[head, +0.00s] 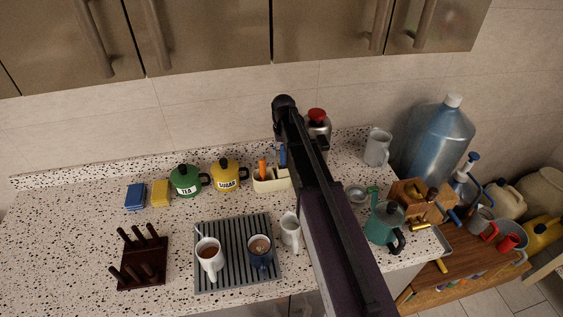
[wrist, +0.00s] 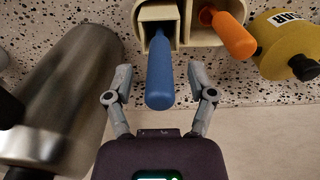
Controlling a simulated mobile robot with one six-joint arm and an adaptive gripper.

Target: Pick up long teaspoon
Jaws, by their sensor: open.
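My gripper (wrist: 160,75) is open, with one finger on each side of a blue handle (wrist: 160,75) in the wrist view. The fingers appear apart from it. The blue handle stands up out of a compartment of a cream caddy (wrist: 140,13); what it belongs to is hidden inside, so I cannot tell whether it is the long teaspoon. In the head view my arm covers the gripper, and the blue handle (head: 282,156) shows beside the arm above the caddy (head: 266,186). A thin light handle (head: 199,231), perhaps a spoon, leans out of a white mug (head: 210,260).
An orange handle (wrist: 232,34) stands in the caddy's neighbouring compartment, with a yellow sugar pot (wrist: 288,50) beyond it. A large metal flask (wrist: 65,95) is close to the left finger.

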